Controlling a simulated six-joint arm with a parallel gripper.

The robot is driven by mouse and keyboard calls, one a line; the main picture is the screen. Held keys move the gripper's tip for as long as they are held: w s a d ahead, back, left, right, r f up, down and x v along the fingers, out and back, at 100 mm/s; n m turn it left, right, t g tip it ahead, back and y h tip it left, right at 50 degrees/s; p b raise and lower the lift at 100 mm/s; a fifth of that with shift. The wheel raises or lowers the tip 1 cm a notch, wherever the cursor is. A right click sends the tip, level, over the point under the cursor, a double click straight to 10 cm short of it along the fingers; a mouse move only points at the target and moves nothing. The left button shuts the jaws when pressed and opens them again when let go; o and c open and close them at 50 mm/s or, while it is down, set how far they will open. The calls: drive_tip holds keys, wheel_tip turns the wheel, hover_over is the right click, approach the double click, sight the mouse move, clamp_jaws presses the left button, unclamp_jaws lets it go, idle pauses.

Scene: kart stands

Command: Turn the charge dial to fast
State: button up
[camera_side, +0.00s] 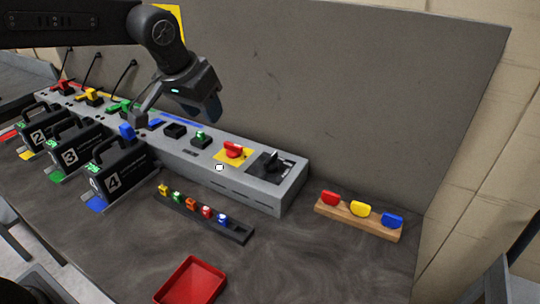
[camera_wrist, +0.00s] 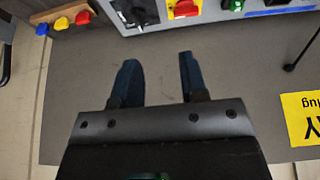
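A black plate with a dark knob (camera_side: 272,163) sits at the right end of the grey console (camera_side: 240,188). It also shows at the top of the wrist view (camera_wrist: 132,12). Its markings are too small to read, so I cannot tell its setting. Beside it is a red knob (camera_side: 234,150) on a yellow plate, also at the top of the wrist view (camera_wrist: 186,8). My gripper (camera_side: 207,108) hangs above the back of the console, apart from both knobs. In the wrist view its fingers (camera_wrist: 158,62) are apart with nothing between them.
A green button (camera_side: 200,138) sits further left on the console. Numbered black packs (camera_side: 122,168) stand at left. In front are a black rack (camera_side: 205,220) of small coloured pieces and a red tray (camera_side: 191,281). A wooden block (camera_side: 358,221) with coloured pieces stands right. A grey wall rises behind.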

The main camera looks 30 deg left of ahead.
approach(270, 157)
drive_tip(key=x, duration=0.9)
drive_tip(key=shift+w+f, duration=0.1)
clamp_jaws()
